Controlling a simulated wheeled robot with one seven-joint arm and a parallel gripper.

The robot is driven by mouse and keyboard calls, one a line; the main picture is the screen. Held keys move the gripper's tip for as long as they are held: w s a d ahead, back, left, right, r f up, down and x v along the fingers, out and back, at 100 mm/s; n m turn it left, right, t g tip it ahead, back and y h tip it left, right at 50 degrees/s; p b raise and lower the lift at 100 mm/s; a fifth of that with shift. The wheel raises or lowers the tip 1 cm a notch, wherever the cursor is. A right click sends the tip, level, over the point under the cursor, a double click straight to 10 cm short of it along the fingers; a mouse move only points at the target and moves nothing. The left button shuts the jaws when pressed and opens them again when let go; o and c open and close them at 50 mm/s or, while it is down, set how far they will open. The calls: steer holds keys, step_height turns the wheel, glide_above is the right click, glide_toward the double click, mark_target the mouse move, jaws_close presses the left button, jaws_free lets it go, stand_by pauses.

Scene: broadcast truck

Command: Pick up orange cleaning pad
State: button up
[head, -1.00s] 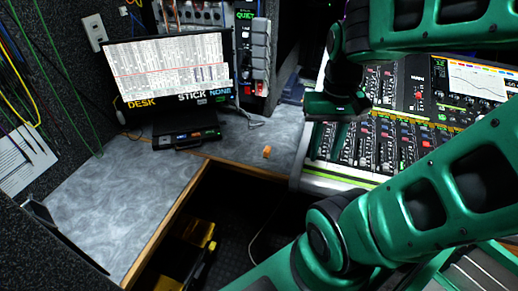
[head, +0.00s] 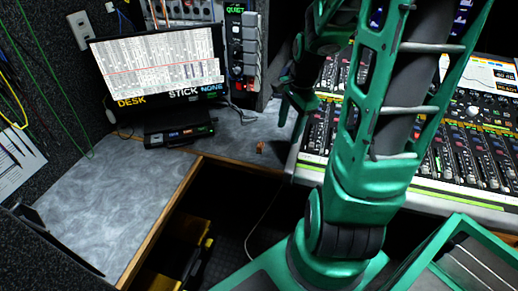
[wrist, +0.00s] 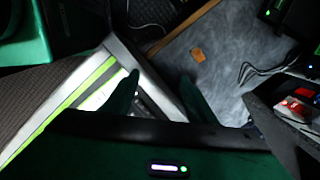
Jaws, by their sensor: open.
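The orange cleaning pad (head: 260,147) is a small orange piece on the grey desk top (head: 235,160), close to the desk's front wooden edge and left of the mixing console. In the wrist view the pad (wrist: 197,55) lies on the grey surface, beyond and above my fingertips. My gripper (head: 290,105) is above the gap between desk and console, to the right of the pad and apart from it.
A monitor (head: 160,70) and a black device (head: 180,134) stand behind and left of the pad. The mixing console (head: 465,150) is at the right. Dark cables (wrist: 260,72) lie on the desk. The desk's left part is clear.

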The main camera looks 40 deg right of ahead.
steer(key=w+d+f+m+t+y, duration=0.1)
steer(key=w+f+m+t+y, duration=0.1)
steer(key=w+f+m, duration=0.55)
steer(key=m, duration=0.1)
glide_above(262, 145)
steer(key=s+d, duration=0.1)
steer(key=s, duration=0.1)
steer(key=f, duration=0.3)
steer(key=shift+w, duration=0.2)
steer(key=shift+d+x, duration=0.1)
steer(key=shift+x, duration=1.2)
steer(key=shift+d+x, duration=0.15)
steer(key=shift+x, duration=1.15)
steer(key=c, duration=1.2)
steer(key=shift+c, duration=0.2)
